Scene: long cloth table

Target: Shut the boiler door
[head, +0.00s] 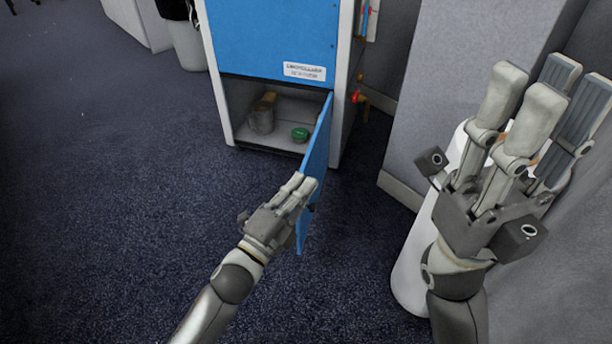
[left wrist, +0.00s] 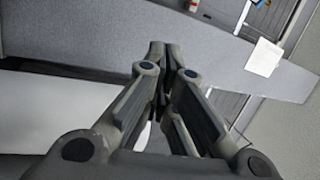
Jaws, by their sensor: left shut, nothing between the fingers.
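The boiler (head: 270,40) is a blue and white cabinet at the top centre of the head view. Its blue lower door (head: 318,150) stands wide open, hinged at the right side of the opening and swung out towards me. My left gripper (head: 304,184) is shut and empty. Its fingers overlap the left face of the door in the head view; I cannot tell whether they touch it. In the left wrist view its fingertips (left wrist: 168,46) are close together. My right gripper (head: 550,90) is open and empty, well right of the boiler.
Inside the lower compartment are a mug-like item (head: 262,119) and a small green item (head: 300,134). A red-handled valve (head: 358,97) sticks out on the boiler's right. A grey partition (head: 440,90) and a white cylinder (head: 412,265) stand right. The carpet (head: 110,200) at left is clear.

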